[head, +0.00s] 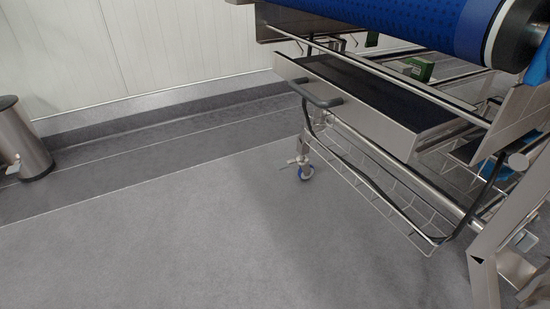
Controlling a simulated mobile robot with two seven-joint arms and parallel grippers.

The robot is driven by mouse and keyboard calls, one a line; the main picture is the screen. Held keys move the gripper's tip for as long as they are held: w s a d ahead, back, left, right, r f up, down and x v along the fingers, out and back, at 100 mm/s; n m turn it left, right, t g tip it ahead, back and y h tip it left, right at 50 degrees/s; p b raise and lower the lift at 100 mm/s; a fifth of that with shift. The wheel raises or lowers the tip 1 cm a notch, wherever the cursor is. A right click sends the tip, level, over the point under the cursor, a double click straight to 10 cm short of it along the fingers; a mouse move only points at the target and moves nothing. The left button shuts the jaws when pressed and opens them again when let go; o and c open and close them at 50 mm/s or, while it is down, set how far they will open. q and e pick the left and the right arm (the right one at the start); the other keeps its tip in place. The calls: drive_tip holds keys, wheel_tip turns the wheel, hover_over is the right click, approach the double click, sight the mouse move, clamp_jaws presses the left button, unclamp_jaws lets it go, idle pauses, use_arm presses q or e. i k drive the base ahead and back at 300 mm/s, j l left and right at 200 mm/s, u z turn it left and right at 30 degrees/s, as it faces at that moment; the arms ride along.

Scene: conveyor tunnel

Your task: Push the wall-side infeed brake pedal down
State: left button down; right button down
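Whether the pedal is up or down is too small to tell. A pale, pedal-like part (525,241) shows low at the right edge, by the nearer leg. Neither of my grippers is in view.
A blue roller (400,22) is overhead. A steel pedal bin (20,140) stands at left. The grey floor (190,235) between is clear.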

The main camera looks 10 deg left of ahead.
sight(280, 164)
drive_tip(key=i+j+z, duration=0.1)
drive_tip(key=i+j, duration=0.25)
drive_tip(key=i+j+z, duration=0.1)
drive_tip(key=i+j, duration=0.25)
drive_tip(key=j, duration=0.2)
drive_tip(key=i+j+z, duration=0.1)
drive_tip(key=i+j, duration=0.25)
drive_tip(key=j, duration=0.15)
drive_tip(key=i+j+z, duration=0.1)
drive_tip(key=i+j, duration=0.2)
drive_tip(key=j, duration=0.2)
drive_tip(key=i+j+z, duration=0.1)
drive_tip(key=i+j, duration=0.2)
drive_tip(key=j, duration=0.25)
drive_tip(key=i+j+z, duration=0.1)
drive_tip(key=i+j, duration=0.2)
drive_tip(key=j, duration=0.3)
drive_tip(key=i+j+z, duration=0.1)
drive_tip(key=i+j, duration=0.15)
drive_tip(key=j, duration=0.3)
drive_tip(key=i+j+z, duration=0.1)
drive_tip(key=i+j, duration=0.15)
drive_tip(key=j, duration=0.35)
